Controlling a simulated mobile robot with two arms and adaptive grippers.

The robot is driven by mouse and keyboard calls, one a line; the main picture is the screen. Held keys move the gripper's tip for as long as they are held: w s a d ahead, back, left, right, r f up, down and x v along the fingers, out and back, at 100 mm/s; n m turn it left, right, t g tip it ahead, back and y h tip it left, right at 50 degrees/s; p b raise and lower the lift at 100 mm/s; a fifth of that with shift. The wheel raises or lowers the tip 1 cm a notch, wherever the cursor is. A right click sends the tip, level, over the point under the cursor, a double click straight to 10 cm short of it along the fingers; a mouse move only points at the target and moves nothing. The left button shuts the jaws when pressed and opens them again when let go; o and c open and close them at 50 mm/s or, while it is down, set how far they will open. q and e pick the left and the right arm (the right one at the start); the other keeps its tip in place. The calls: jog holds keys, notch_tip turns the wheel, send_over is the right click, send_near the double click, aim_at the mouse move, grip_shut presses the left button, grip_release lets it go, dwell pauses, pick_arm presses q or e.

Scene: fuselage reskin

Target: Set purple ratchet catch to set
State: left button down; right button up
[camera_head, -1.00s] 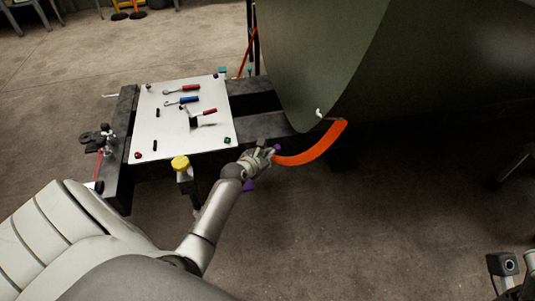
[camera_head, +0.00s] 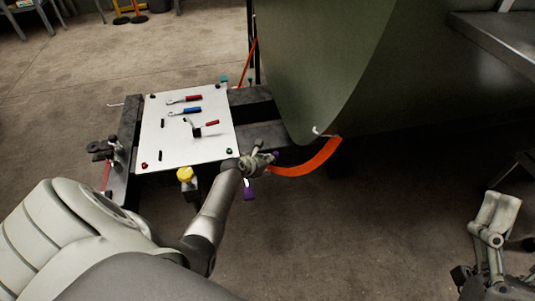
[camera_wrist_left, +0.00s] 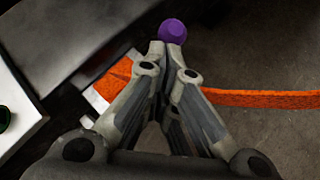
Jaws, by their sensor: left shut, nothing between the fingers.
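My left gripper (camera_head: 268,158) is at the near right corner of the dark frame, by the end of the orange strap (camera_head: 308,165). Its fingers are shut with nothing between them. A round purple knob (camera_wrist_left: 173,31) sits just beyond the fingertips in the left wrist view; I cannot tell whether they touch. A small purple part (camera_head: 276,154) shows at the fingertips in the head view, and a larger purple piece (camera_head: 249,190) hangs below the gripper. The catch body is mostly hidden by the gripper. Part of my right arm or gripper (camera_head: 490,240) shows at lower right, jaws unclear.
A white board (camera_head: 155,130) with several tools lies left of the gripper on the dark frame. A yellow knob (camera_head: 185,174) stands at its near edge. The large green fuselage skin (camera_head: 320,70) rises behind the strap.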

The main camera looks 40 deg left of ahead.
pick_arm(q)
jog(key=shift+w+a+r+g+h+p, duration=0.35)
jog(key=shift+a+g+h+p, duration=0.05)
jog(key=shift+p, duration=0.7)
pick_arm(e)
jog(key=w+f+g+h, duration=0.2)
jog(key=w+f+g, duration=0.3)
jog(key=f, duration=0.4)
jog(key=shift+f+g+h, duration=0.3)
jog(key=shift+g, duration=0.4)
jog(key=shift+w, duration=0.1)
pick_arm(q)
jog(key=shift+r+p, duration=0.3)
jog(key=shift+p, duration=0.15)
jog(key=shift+r+p, duration=0.45)
jog(key=shift+p, duration=0.05)
pick_arm(e)
notch_tip(320, 180, down, 9)
jog(key=s+d+g+h, duration=0.1)
jog(key=g, duration=0.4)
jog(key=shift+s+d+h, duration=0.15)
jog(key=shift+d+h, duration=0.15)
jog(key=shift+h, duration=0.1)
jog(key=shift+r, duration=0.15)
